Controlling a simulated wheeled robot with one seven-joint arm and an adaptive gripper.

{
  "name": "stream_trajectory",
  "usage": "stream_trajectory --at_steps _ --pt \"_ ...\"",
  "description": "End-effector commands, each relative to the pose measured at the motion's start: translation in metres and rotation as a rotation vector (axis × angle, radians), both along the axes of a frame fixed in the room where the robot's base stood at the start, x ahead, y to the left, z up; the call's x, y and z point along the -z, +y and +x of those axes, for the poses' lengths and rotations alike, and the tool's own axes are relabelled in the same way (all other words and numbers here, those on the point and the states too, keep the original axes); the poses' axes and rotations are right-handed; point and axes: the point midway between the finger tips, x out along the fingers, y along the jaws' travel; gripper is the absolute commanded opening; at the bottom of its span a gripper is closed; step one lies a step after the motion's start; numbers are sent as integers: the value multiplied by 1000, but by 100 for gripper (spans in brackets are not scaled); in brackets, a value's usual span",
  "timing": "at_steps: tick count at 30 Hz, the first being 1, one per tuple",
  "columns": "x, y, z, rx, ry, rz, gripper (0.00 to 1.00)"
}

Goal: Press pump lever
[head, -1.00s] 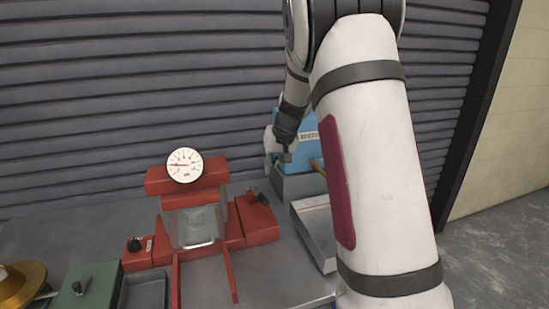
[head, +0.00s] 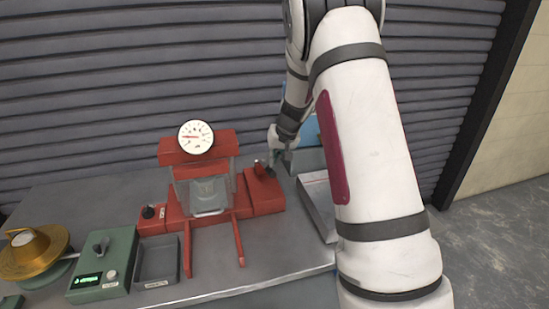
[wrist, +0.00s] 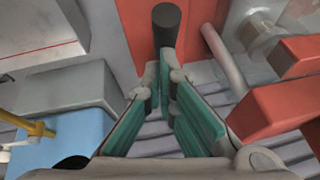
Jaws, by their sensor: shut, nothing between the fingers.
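The red press (head: 185,155) stands on the grey bench with a round white gauge on top. On its right side is a red pump block (head: 265,197) with a small dark lever (head: 259,169) on it. In the wrist view the lever's black grip (wrist: 167,24) stands over the red block, just ahead of my fingertips. My gripper (head: 273,160) is shut and empty, beside the lever on its right. In the wrist view its green-padded fingers (wrist: 168,78) meet close to the grip; whether they touch it I cannot tell.
A metal tray (head: 322,205) lies right of the press, partly behind my arm. A blue box (head: 308,130) stands behind my arm. A dark knob (head: 148,212) sits left on the press.

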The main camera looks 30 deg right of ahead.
Motion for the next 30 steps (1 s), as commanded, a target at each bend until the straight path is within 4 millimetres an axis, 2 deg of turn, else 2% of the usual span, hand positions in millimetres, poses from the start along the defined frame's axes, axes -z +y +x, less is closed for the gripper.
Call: stream_trajectory --at_steps 8,18,24,30 --pt "17 3 -10 2 3 3 0" --pt "59 7 -26 2 3 4 0" --pt "79 8 -28 2 3 3 0" --pt "90 8 -27 0 2 2 0"
